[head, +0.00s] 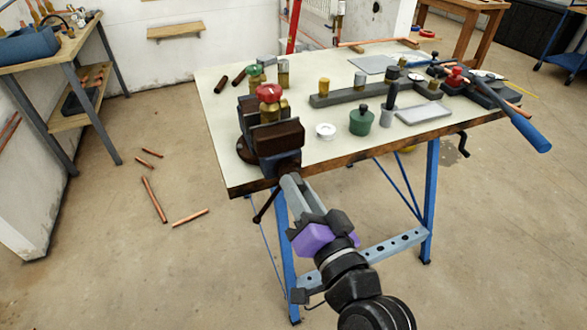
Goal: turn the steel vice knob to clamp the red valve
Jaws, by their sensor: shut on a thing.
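The blue-grey vice (284,160) is at the front left corner of the bench. The red valve (268,93), with a red handwheel and brass body, stands upright at its dark jaws. Whether the jaws touch it I cannot tell. A light grey steel part, the vice knob (299,196), sticks out from the vice's front towards me. My gripper (318,222), dark with a purple part, is shut on this knob at its near end. The fingers hide part of the knob. A thin dark bar (266,206) hangs beside it, to the left.
The bench top (225,92) also carries a green pot (361,121), a white ring (325,131), a long grey bar (348,96) and a blue-handled tool (529,132). Copper pipes (154,199) lie on the floor at left. A shelf table (66,54) stands at far left.

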